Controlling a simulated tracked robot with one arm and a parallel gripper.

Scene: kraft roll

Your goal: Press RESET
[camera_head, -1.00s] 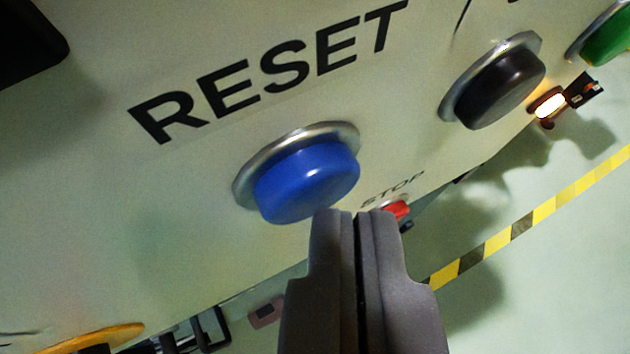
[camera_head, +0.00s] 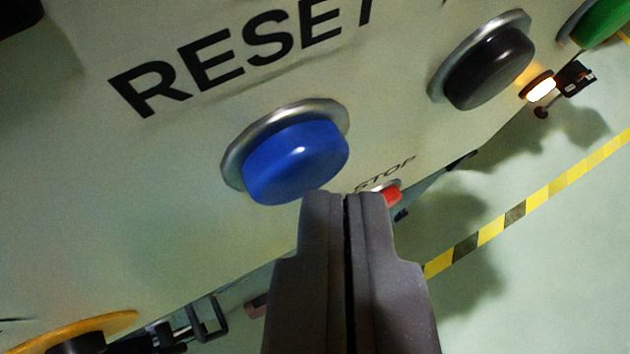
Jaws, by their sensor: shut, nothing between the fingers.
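The blue RESET button (camera_head: 297,162) sits in a silver ring on the pale panel (camera_head: 120,200), below the black word RESET (camera_head: 235,50). Its cap stands out from the panel and shows no sign of being pushed in. My gripper (camera_head: 346,196) is shut and empty. Its tips appear just below and right of the blue cap and overlap the cap's lower right edge in the picture. I cannot tell whether they touch it.
A black button (camera_head: 488,65) and a green button (camera_head: 603,22) are on the panel at upper right. A small red button (camera_head: 391,195) under the word STOP shows beside my fingertips. A yellow ring (camera_head: 85,328) is at lower left. Yellow-black tape (camera_head: 540,200) crosses the floor at right.

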